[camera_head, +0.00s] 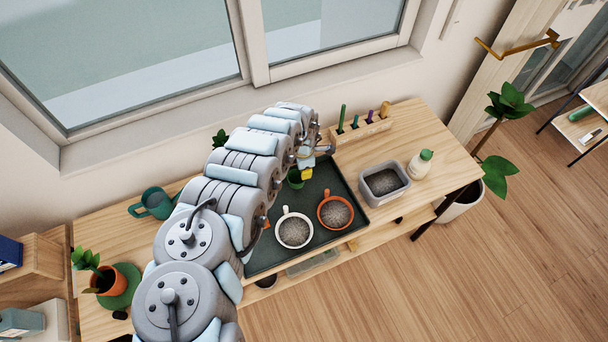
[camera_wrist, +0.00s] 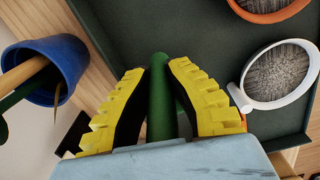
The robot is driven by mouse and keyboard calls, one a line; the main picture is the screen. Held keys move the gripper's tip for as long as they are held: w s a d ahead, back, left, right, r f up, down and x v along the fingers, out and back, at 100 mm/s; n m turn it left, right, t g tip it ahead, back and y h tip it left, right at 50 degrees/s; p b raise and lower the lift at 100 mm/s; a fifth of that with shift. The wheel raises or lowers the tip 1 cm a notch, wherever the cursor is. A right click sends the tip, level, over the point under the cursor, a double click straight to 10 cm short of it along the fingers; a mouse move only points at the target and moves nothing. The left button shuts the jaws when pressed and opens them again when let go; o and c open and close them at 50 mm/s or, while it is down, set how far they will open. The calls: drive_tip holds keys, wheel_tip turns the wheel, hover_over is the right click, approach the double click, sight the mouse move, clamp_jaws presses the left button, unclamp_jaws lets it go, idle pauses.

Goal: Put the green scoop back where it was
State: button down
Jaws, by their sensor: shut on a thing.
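My gripper (camera_wrist: 160,68) has its yellow fingers closed on both sides of a green handle, which I take to be the green scoop (camera_wrist: 160,98). In the head view my gripper (camera_head: 306,173) is over the back part of the dark tray (camera_head: 328,178). A green piece (camera_head: 295,179) shows just beside it, probably part of the scoop. The rest of the scoop is hidden by the fingers and wrist. A wooden holder (camera_head: 376,129) with several upright coloured handles stands behind the tray, to the right of my gripper.
A white cup (camera_head: 282,238) and an orange cup (camera_head: 322,222), both with grey grains, stand on the tray. A grey tub (camera_head: 365,192) and a green-capped bottle (camera_head: 420,164) stand to the right. A blue pot (camera_wrist: 66,52) with tools is left in the wrist view.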

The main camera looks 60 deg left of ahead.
drive_tip(key=shift+w+a+f, duration=0.1)
drive_tip(key=shift+a+f, duration=0.1)
drive_tip(key=shift+f, duration=0.1)
wheel_tip(320, 180, down, 2)
drive_tip(key=shift+f+b, duration=0.2)
drive_tip(key=shift+b, duration=0.25)
drive_tip(key=shift+f, duration=0.25)
drive_tip(key=shift+f, duration=0.2)
drive_tip(key=c, duration=1.2)
unclamp_jaws()
drive_tip(key=shift+r, duration=0.1)
